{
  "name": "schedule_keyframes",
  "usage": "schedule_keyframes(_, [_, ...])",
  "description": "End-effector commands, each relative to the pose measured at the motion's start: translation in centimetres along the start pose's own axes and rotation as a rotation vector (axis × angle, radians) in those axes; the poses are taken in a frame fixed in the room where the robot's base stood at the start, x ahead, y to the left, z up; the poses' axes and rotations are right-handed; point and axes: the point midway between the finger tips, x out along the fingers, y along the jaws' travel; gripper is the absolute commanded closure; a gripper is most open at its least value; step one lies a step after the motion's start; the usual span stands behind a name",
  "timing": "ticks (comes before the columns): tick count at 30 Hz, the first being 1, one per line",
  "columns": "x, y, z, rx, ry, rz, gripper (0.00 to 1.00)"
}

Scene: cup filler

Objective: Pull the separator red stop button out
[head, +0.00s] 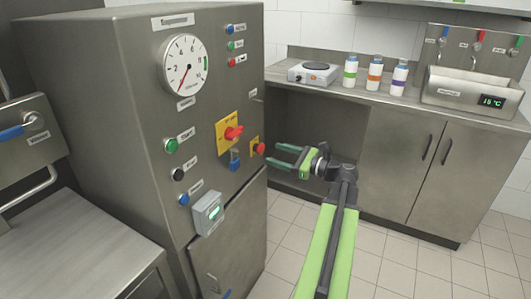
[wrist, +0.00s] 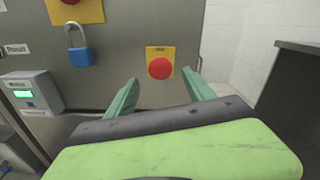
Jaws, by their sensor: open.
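The red stop button (head: 260,149) sits on a small yellow plate at the right edge of the steel cabinet's front panel. In the wrist view the button (wrist: 161,68) shows as a red round head in the middle, on its yellow plate (wrist: 153,50). My gripper (head: 279,157) is open and empty, its two green fingers pointing at the panel. In the wrist view the fingertips (wrist: 164,80) stand apart, one to each side below the button, with a gap between them and the panel. Whether the button is pressed in cannot be told.
A red rotary switch (head: 233,132) on a yellow plate and a blue padlock (head: 235,160) are left of the button. A grey display box (head: 207,213) is lower left. A counter (head: 395,97) with bottles stands behind; tiled floor is clear.

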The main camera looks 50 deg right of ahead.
Motion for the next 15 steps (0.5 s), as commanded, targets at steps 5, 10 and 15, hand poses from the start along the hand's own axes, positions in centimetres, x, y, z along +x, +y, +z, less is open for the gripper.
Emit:
schedule_keyframes(5, [3.3, -0.1, 0.0, 0.0, 0.0, 0.001, 0.38])
schedule_keyframes(10, [4.7, -0.1, 0.0, 0.0, 0.0, -0.001, 0.38])
schedule_keyframes(15, [4.8, -0.1, 0.0, 0.0, 0.001, -0.003, 0.38])
